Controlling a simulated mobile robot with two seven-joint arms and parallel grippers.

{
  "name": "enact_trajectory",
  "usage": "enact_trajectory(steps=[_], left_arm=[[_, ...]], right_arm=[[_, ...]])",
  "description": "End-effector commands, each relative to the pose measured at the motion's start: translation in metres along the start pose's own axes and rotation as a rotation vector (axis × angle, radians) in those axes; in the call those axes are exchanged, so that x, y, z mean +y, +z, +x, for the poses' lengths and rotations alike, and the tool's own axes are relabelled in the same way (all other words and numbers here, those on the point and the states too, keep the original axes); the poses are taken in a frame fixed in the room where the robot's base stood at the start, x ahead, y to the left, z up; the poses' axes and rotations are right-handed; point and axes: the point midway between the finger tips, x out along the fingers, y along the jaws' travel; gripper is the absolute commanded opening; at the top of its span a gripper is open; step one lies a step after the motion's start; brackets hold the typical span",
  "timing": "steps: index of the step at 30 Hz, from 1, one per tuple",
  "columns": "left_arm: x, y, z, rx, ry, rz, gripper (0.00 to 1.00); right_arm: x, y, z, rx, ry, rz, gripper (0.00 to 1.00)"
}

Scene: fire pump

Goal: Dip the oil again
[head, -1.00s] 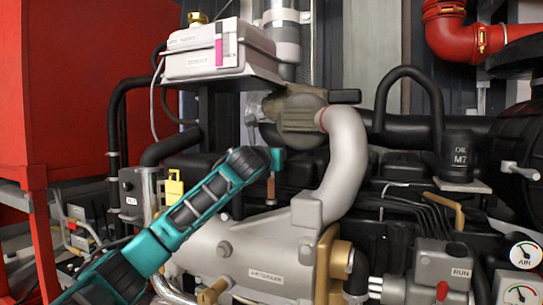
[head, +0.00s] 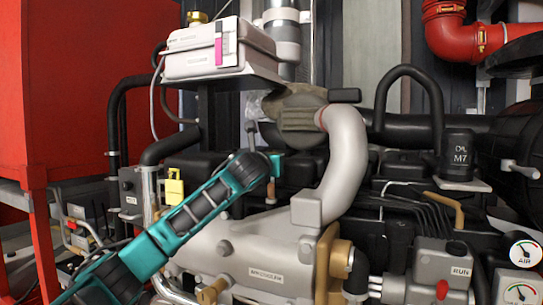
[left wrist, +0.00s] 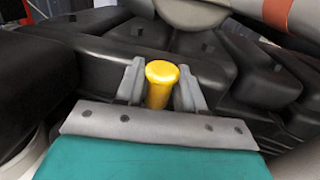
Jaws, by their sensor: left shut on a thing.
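My left arm comes in from the lower left in the head view, and its teal gripper (head: 276,166) is over the engine, left of the pale curved pipe. In the left wrist view the two grey fingers (left wrist: 160,88) are shut on a yellow round-topped handle (left wrist: 160,72), which looks like the oil dipstick's. The handle stands upright between the fingers. In the head view a small orange-brown part shows just below the gripper. I cannot tell how deep any stick below the handle sits. My right gripper is not in view.
The pale curved pipe (head: 345,165) rises close to the right of the gripper. A grey box (head: 218,52) sits on a shelf above. Black engine covers (left wrist: 90,60) lie close around the fingers. A black oil filter (head: 457,155) and gauges (head: 525,253) are at the right.

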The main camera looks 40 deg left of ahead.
Motion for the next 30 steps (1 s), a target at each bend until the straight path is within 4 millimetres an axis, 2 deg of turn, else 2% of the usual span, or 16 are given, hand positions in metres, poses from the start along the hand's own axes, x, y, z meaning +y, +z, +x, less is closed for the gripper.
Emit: enact_trajectory(steps=[1, 5, 14, 15, 18, 26, 30], left_arm=[[0.000, -0.013, 0.000, 0.005, 0.000, 0.004, 0.00], [0.000, -0.028, -0.001, 0.003, -0.002, 0.001, 0.00], [-0.001, -0.029, -0.001, 0.002, -0.004, -0.003, 0.00], [-0.001, -0.029, -0.001, 0.001, -0.004, -0.003, 0.41], [-0.001, -0.029, -0.001, 0.001, -0.004, -0.002, 0.49], [-0.001, -0.029, -0.002, 0.001, -0.003, -0.001, 0.49], [0.000, -0.029, -0.010, 0.000, -0.003, 0.001, 0.49]], right_arm=[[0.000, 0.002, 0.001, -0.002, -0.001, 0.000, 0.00], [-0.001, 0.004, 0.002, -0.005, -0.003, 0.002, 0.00], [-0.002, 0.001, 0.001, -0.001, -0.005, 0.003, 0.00], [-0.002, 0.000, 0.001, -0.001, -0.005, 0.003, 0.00], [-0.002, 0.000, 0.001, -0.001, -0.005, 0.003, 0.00], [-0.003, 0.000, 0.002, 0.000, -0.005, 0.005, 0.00], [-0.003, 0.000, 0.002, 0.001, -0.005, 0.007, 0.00]])
